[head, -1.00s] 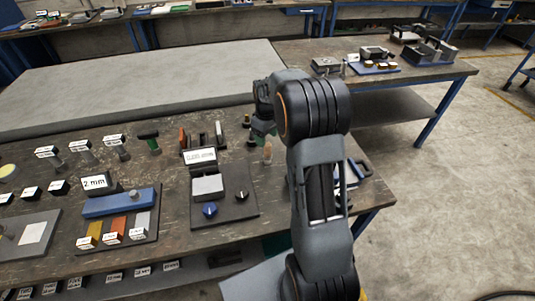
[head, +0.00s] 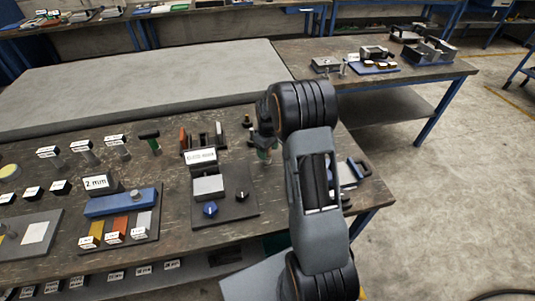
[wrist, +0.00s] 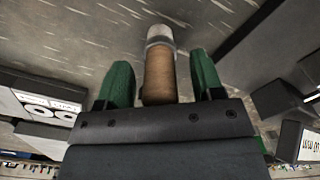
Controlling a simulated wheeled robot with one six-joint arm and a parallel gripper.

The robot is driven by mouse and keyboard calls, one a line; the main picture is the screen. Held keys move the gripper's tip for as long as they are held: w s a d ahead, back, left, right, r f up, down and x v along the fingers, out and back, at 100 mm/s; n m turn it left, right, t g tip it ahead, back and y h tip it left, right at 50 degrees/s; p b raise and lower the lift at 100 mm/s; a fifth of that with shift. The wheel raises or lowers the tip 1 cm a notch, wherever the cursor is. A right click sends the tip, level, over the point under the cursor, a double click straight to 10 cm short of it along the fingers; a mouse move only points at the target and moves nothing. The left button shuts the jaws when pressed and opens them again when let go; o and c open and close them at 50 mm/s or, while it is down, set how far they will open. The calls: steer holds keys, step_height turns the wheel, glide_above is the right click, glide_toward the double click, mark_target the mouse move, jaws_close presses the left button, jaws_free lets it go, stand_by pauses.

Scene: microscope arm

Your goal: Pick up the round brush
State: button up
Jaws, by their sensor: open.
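The round brush (wrist: 160,78) has a tan wooden handle, a metal collar and a pale tip. In the wrist view it lies between the two green fingers of my gripper (wrist: 161,72), with a dark gap showing on each side of the handle. The fingers are open and beside it; its lower end is hidden behind the gripper body. In the head view my gripper (head: 264,153) is low over the bench, right of the labelled dark panel, and mostly covers the brush.
The dark panel (head: 240,211) with knobs and a white-labelled block stands just left of my gripper. Small dark posts (head: 248,121) stand behind it. A blue-and-dark item (head: 357,168) lies to the right, near the bench (head: 170,245) edge.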

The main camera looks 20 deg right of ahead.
steer(key=c, duration=1)
steer(key=shift+r, duration=0.5)
step_height(320, 180, up, 2)
steer(key=shift+r+b, duration=0.1)
steer(key=shift+b, duration=0.35)
steer(key=s+a+r+b, duration=0.1)
steer(key=s+a+r, duration=0.2)
steer(key=s+r, duration=0.7)
steer(key=s, duration=0.3)
steer(key=shift+s+a+b, duration=0.25)
steer(key=shift+a+b, duration=0.15)
